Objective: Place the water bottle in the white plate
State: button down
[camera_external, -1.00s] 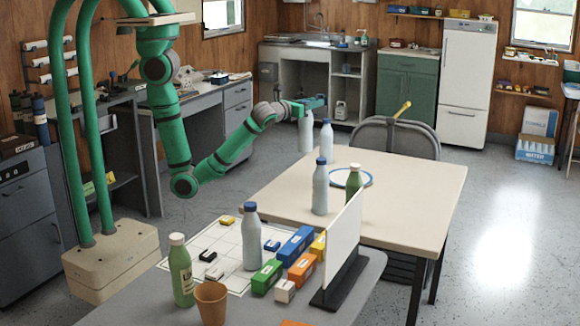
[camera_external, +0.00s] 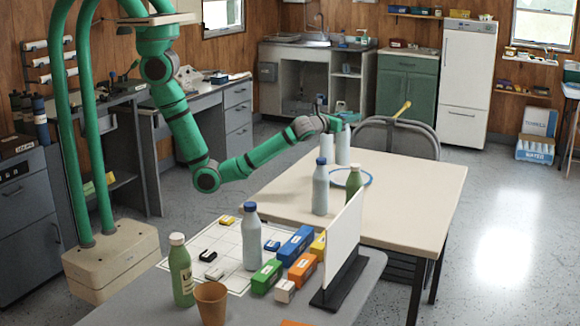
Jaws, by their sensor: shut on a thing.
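My gripper (camera_external: 338,123) is shut on the upper end of a pale water bottle (camera_external: 343,150). The bottle hangs upright, and its lower end shows just above the far rim of the white plate in the picture. I cannot tell whether it touches the plate. The white plate with a blue rim (camera_external: 369,180) lies on the cream table, partly hidden by bottles. A similar pale bottle (camera_external: 326,146) stands close to the left of the held one. A blue-capped pale bottle (camera_external: 320,190) and a green bottle (camera_external: 353,182) stand in front of the plate.
The cream table (camera_external: 410,205) has free room at its right side. A chair (camera_external: 400,135) stands behind it. A white upright panel (camera_external: 341,250) stands in front. The nearer grey table holds bottles, a brown cup (camera_external: 211,302) and several coloured blocks.

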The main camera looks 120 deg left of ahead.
aim_at(342, 138)
notch_tip(342, 138, down, 7)
jog(key=w+a, duration=0.2)
jog(key=shift+w, duration=0.35)
jog(key=c, duration=1.4)
grip_release()
jog(key=shift+f, duration=0.15)
jog(key=v, duration=1.2)
